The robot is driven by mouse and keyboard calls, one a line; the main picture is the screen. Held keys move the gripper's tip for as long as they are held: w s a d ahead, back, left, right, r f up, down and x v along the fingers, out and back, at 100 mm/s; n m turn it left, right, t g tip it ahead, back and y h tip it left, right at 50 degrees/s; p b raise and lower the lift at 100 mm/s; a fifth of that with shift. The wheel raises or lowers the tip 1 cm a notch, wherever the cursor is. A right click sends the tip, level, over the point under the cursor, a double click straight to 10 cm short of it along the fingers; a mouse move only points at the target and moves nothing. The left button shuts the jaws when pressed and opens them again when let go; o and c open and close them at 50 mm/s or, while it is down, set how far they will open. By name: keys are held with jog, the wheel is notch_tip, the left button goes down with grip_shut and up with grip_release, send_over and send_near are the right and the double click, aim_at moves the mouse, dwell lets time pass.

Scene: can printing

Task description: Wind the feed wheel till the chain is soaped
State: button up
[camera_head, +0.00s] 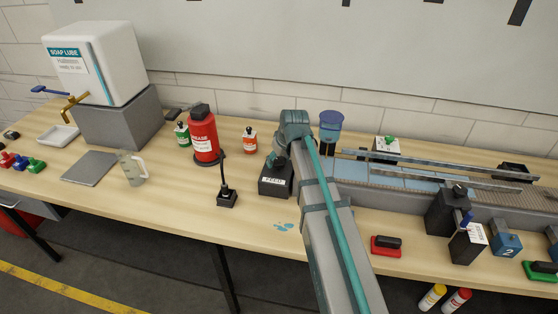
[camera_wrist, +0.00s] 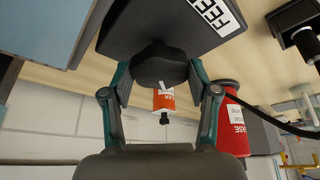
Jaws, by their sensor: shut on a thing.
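The feed wheel (camera_wrist: 160,65) is a dark round knob on the black block labelled FEED (camera_wrist: 196,22). In the wrist view my gripper (camera_wrist: 160,78) has its two teal-edged fingers closed on opposite sides of the wheel. In the head view the FEED block (camera_head: 275,182) stands at the middle of the bench, and my arm hides most of the wheel and gripper. The conveyor chain (camera_head: 385,180) runs to the right of the block between metal rails. Light blue areas show on its near part; I cannot tell whether they are soap.
A white soap lube dispenser (camera_head: 95,62) stands on a grey block at the left. A blue container (camera_head: 330,126) stands beside the chain. The front middle bench is mostly clear.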

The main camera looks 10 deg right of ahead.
jog(key=m+h, duration=0.1)
jog(key=m, duration=0.2)
jog(key=shift+a+m, duration=0.15)
jog(key=shift+m, duration=0.15)
jog(key=m+h+b, duration=0.1)
jog(key=m, duration=0.2)
jog(key=shift+a+m+h, duration=0.1)
jog(key=shift+m+h, duration=0.2)
jog(key=shift+h, duration=0.1)
jog(key=m, duration=0.1)
jog(key=m+h+b, duration=0.1)
jog(key=m, duration=0.1)
jog(key=shift+w+a+m, duration=0.1)
jog(key=shift+w+m, duration=0.05)
jog(key=shift+m, duration=0.15)
jog(key=shift+m+g+h+b, duration=0.4)
jog(key=shift+m+g+h, duration=0.25)
jog(key=shift+m, duration=0.95)
jog(key=o, duration=1.2)
jog(key=shift+c, duration=0.2)
